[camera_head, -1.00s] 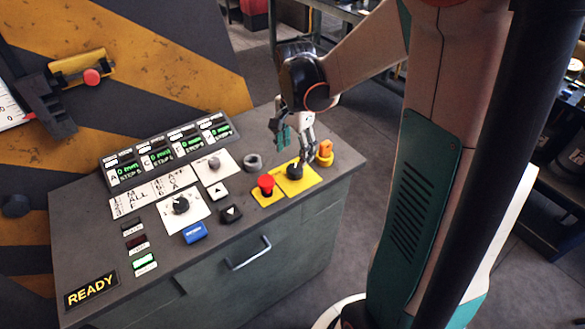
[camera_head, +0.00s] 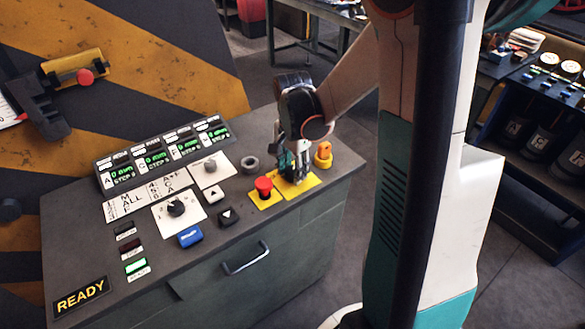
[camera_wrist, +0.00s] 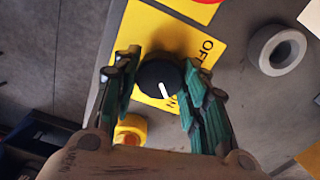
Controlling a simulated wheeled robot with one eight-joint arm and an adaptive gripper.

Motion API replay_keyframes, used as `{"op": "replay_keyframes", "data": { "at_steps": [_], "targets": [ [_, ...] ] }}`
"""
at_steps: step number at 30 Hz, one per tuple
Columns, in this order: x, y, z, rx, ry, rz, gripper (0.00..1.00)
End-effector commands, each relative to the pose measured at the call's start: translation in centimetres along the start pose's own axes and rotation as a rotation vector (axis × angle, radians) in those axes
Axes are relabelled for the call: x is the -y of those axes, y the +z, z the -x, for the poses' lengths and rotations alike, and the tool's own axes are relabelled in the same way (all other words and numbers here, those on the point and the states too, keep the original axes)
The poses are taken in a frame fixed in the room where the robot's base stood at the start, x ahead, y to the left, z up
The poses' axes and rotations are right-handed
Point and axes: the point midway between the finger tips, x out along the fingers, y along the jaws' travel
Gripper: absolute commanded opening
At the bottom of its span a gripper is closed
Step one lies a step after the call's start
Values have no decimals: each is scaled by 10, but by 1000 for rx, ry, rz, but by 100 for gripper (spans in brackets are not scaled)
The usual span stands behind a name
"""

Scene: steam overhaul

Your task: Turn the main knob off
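The main knob (camera_wrist: 160,80) is a round black knob on a yellow plate (camera_wrist: 150,30) lettered OFF and ON. Its white mark points to the lower right in the wrist view, toward the ON lettering. My gripper (camera_wrist: 162,70) has one finger on each side of the knob, with narrow gaps at most; contact is hard to tell. In the head view my gripper (camera_head: 293,172) is down at the yellow plate (camera_head: 308,186) and hides most of the knob.
A red button (camera_head: 263,184) stands close left of the gripper, and an orange-yellow switch (camera_head: 323,152) close right. A grey ring (camera_head: 250,163) lies behind. Further left on the console are a blue button (camera_head: 190,236) and another black dial (camera_head: 177,208).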

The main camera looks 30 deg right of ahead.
Motion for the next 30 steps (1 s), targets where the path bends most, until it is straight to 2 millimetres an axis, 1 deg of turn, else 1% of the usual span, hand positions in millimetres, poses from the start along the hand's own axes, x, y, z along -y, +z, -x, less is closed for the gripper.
{"op": "replay_keyframes", "data": {
  "at_steps": [8, 14, 20, 30],
  "targets": [
    [0, 0, 0, 0, -1, 6, 17],
    [0, 0, 0, 0, -1, 59, 17],
    [0, 0, 0, 0, -1, 184, 17],
    [-1, 0, 0, 0, -1, 498, 17]
  ]
}}
